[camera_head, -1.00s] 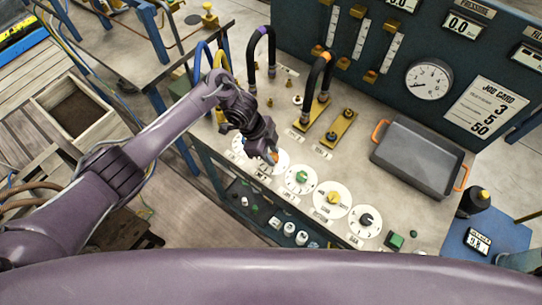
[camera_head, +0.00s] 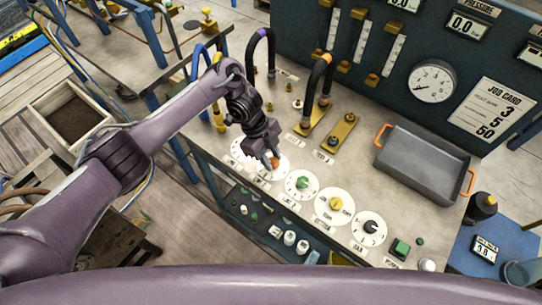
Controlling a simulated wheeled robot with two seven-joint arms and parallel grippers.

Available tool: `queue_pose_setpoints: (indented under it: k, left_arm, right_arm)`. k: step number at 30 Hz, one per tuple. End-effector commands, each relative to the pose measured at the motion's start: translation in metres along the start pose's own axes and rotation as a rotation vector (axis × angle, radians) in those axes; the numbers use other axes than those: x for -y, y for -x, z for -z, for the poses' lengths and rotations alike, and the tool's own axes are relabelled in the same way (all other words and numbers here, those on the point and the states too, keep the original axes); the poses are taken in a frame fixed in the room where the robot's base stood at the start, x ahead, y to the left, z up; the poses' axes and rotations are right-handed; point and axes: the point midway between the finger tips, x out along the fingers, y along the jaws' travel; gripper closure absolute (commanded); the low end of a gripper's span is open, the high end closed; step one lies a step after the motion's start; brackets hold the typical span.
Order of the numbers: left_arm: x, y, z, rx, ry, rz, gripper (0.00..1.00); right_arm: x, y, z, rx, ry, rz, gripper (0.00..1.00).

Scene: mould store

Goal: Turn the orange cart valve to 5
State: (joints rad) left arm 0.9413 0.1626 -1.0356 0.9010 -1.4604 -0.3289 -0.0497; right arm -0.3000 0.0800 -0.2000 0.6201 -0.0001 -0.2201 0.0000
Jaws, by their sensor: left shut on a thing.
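The orange cart valve knob (camera_head: 273,162) sits on a white round dial (camera_head: 283,172) at the front edge of the cart top, second from the left in a row of dials. My left gripper (camera_head: 271,158) comes down on it from above and is shut on the orange knob. The gripper hides much of the dial, and its numbers and pointer cannot be read. My right gripper is not in view.
To the right are dials with a green knob (camera_head: 302,182), a yellow knob (camera_head: 336,203) and a black knob (camera_head: 370,227). Black hoses (camera_head: 318,85) rise behind the gripper. A grey tray (camera_head: 422,160) stands at the right. A gauge panel (camera_head: 400,60) closes the back.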

Motion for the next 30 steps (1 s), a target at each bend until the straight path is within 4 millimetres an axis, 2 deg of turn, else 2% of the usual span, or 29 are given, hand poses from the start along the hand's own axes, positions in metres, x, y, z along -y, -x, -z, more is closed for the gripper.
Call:
queue_pose_setpoints:
  k: [2, 3, 8, 17, 23, 30]
  left_arm:
    - [0.0, 0.001, -0.001, 0.002, 0.002, 0.001, 0.93]
    - [0.0, 0.001, -0.001, 0.002, 0.002, 0.001, 0.69]
    - [0.0, 0.001, -0.001, 0.002, 0.002, 0.001, 0.49]
    - [0.001, 0.003, 0.0, 0.002, 0.001, 0.002, 0.49]
    - [0.001, 0.032, -0.001, 0.007, -0.001, 0.003, 0.49]
    - [0.001, 0.067, -0.002, 0.005, 0.0, 0.003, 0.49]
  right_arm:
    - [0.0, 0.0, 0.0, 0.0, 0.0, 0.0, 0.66]
    - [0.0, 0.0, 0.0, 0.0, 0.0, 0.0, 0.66]
    - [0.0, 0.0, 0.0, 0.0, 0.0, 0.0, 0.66]
    - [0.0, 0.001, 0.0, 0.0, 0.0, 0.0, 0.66]
    - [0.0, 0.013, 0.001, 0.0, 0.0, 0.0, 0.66]
    - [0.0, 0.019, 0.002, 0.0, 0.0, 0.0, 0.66]
